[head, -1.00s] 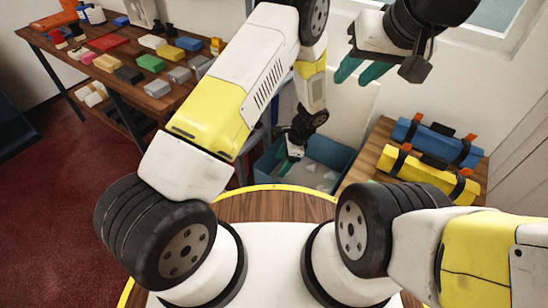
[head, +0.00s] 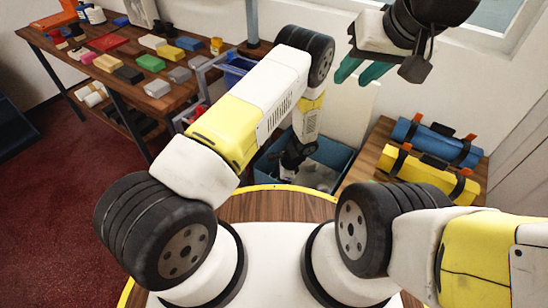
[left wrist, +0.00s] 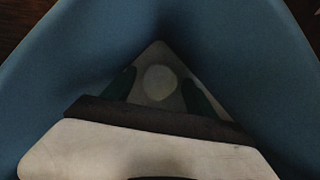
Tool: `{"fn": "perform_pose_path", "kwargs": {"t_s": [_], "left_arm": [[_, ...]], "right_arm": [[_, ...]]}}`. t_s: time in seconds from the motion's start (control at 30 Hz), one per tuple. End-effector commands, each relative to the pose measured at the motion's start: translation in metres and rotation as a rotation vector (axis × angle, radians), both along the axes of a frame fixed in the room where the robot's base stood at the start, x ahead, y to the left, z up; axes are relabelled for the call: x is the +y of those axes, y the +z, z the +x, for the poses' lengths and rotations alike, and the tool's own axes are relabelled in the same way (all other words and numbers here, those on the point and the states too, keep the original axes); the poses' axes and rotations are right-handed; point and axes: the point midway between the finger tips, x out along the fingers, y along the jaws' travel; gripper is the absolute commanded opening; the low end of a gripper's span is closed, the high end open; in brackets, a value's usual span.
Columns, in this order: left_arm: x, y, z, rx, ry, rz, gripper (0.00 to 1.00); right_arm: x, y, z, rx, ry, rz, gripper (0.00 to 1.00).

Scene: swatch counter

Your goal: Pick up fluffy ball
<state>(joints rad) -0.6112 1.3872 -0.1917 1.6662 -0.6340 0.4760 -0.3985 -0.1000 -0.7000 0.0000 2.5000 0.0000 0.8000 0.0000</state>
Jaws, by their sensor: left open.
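The fluffy ball (left wrist: 160,82) shows in the left wrist view as a pale, round, dim shape at the bottom of a blue bin (left wrist: 50,75). My left gripper (left wrist: 159,90) is open, with one dark green finger on each side of the ball. I cannot tell whether the fingers touch it. In the head view my left arm reaches down into the blue bin (head: 343,160), and its fingertips are hard to make out there. Pale shapes lie in the bin, but I cannot single out the ball. My right gripper (head: 357,76) is raised at the upper right, empty, its teal fingers apart.
A wooden table (head: 160,103) with several coloured blocks stands at the left. A low wooden bench (head: 377,148) right of the bin carries a blue roll (head: 430,142) and a yellow roll (head: 425,172). The bin's walls closely surround my left gripper.

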Motion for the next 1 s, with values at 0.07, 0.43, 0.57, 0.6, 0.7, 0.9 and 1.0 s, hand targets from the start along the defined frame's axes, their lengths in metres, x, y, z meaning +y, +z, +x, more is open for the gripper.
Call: {"fn": "perform_pose_path", "kwargs": {"t_s": [0.07, 0.43, 0.57, 0.6, 0.7, 0.9, 1.0], "left_arm": [[0.0, 0.0, 0.0, 0.0, 0.0, 0.0, 0.66], [0.0, 0.001, 0.0, 0.0, 0.0, 0.0, 0.27], [0.0, 0.001, 0.0, 0.0, 0.0, 0.0, 0.27], [0.0, 0.001, 0.0, 0.0, 0.0, 0.0, 0.27], [0.0, 0.005, 0.001, -0.001, 0.001, 0.0, 0.27], [-0.001, 0.029, 0.001, -0.002, 0.0, -0.001, 0.27], [-0.001, 0.052, 0.002, -0.004, 0.001, -0.002, 0.27]], "right_arm": [[0.0, 0.0, 0.0, 0.0, 0.0, 0.0, 0.34], [0.0, 0.0, 0.0, 0.0, 0.0, 0.0, 0.34], [0.0, 0.0, 0.0, 0.0, 0.0, 0.0, 0.34], [0.0, 0.0, 0.0, 0.0, 0.0, 0.0, 0.34], [0.0, 0.0, 0.0, 0.0, 0.0, 0.0, 0.34], [0.0, 0.0, 0.0, 0.0, 0.0, 0.0, 0.34], [0.0, 0.0, 0.0, 0.0, 0.0, 0.0, 0.34]]}}
